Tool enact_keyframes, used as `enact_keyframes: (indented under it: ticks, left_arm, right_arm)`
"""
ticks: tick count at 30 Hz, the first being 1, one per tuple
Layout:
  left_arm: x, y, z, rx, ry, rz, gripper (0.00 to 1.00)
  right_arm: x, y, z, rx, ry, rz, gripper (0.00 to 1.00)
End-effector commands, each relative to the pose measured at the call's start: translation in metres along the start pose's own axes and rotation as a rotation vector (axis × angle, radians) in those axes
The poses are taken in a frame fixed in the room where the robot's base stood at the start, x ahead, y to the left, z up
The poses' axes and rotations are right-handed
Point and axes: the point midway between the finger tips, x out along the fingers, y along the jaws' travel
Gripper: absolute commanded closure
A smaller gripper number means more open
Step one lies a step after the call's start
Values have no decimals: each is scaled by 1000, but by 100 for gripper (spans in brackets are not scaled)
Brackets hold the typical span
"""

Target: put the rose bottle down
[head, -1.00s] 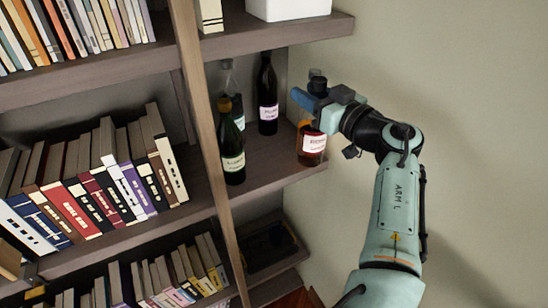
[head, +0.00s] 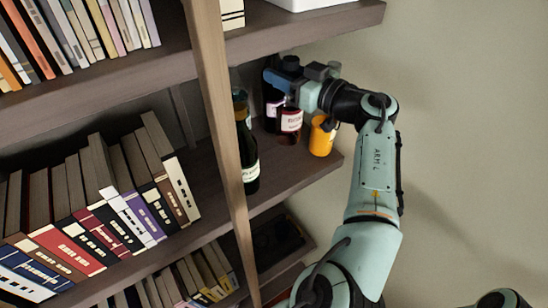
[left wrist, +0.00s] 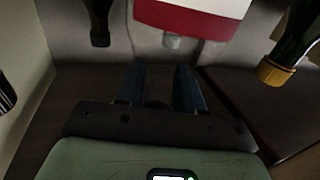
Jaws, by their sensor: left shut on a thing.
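The rose bottle (head: 291,120) has a pale label and dark reddish glass in the head view. My left gripper (head: 284,84) is above it, shut on its upper part, which the gripper hides. The bottle is over the middle shelf board, in front of a dark bottle; I cannot tell whether its base touches the board. In the left wrist view my gripper's blue fingers (left wrist: 158,88) point up the picture. A white and red shape (left wrist: 190,16) lies beyond them; I cannot tell which thing it is. My right gripper is not in view.
An orange container (head: 322,137) stands close right of the rose bottle. A dark green bottle (head: 249,160) stands left, by the wooden upright (head: 222,130); its gold cap (left wrist: 270,73) shows in the left wrist view. The board's front (head: 300,172) is clear. A shelf lies above.

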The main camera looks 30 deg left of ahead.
Motion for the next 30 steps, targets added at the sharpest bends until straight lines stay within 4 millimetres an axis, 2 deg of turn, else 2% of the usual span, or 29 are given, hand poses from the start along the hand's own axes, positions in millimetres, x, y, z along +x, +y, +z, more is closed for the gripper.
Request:
enact_keyframes:
  ticks: [5,13,19,24,30]
  left_arm:
    - [-1,0,2,0,2,1,100]
    - [-1,0,50,4,1,1,100]
    - [-1,0,67,1,2,1,100]
    - [0,0,91,2,2,1,100]
    - [0,0,99,-1,3,2,100]
  right_arm:
    - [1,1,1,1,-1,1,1]
    - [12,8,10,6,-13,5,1]
    - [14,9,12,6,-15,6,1]
    - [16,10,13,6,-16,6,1]
    - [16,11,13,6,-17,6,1]
